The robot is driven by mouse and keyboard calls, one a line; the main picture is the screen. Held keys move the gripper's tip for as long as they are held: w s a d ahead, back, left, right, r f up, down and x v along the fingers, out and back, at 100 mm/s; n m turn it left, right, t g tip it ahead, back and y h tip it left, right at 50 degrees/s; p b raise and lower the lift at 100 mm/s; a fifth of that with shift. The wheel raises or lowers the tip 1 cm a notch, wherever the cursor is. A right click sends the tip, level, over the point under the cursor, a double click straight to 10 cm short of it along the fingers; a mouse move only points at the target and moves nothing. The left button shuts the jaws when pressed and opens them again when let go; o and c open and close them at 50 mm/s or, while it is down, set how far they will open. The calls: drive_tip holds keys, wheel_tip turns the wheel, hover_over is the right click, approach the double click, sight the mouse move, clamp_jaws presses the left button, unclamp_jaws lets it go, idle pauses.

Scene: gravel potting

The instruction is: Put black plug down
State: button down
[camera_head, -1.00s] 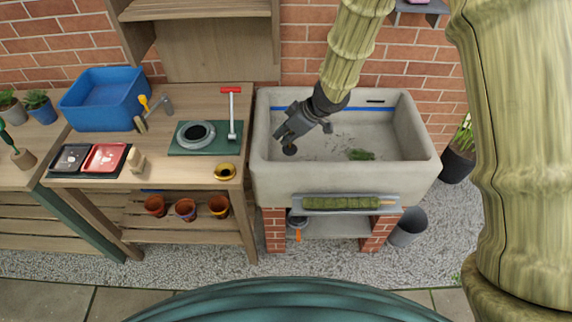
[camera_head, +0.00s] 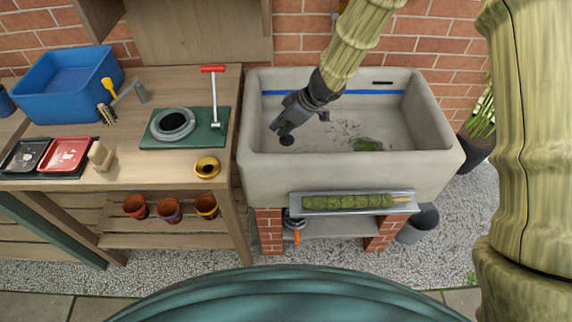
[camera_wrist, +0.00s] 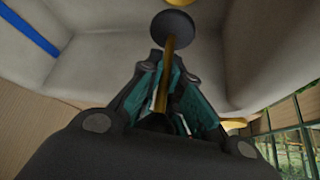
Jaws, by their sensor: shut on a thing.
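The black plug (camera_wrist: 173,24) shows in the wrist view as a round dark disc on a brass-coloured stem. My gripper (camera_wrist: 172,80) is shut on the stem, with the disc sticking out beyond the fingertips. In the head view my gripper (camera_head: 281,130) is inside the left part of the stone sink (camera_head: 255,165), and the plug (camera_head: 287,141) shows as a small dark disc below the fingertips. I cannot tell whether the disc touches the sink floor. The fingers hide part of the stem.
Dark debris and a green clump (camera_head: 367,145) lie in the sink. A metal tray with a mossy roll (camera_head: 345,202) is at the sink's front. The wooden bench (camera_head: 125,183) on the left holds a green mat with a grey ring (camera_head: 172,124), a yellow dish (camera_head: 207,167) and a blue tub (camera_head: 65,105).

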drive_tip(key=f+b, duration=0.1)
drive_tip(key=f, duration=0.2)
drive_tip(key=f+b, duration=0.1)
drive_tip(key=f, duration=0.2)
drive_tip(key=shift+w+a+f, duration=0.1)
drive_tip(key=shift+a+f, duration=0.1)
drive_tip(key=shift+f+b, duration=1)
drive_tip(key=shift+f, duration=1)
drive_tip(key=shift+r, duration=0.1)
drive_tip(key=c, duration=2.1)
unclamp_jaws()
drive_tip(key=o, duration=0.5)
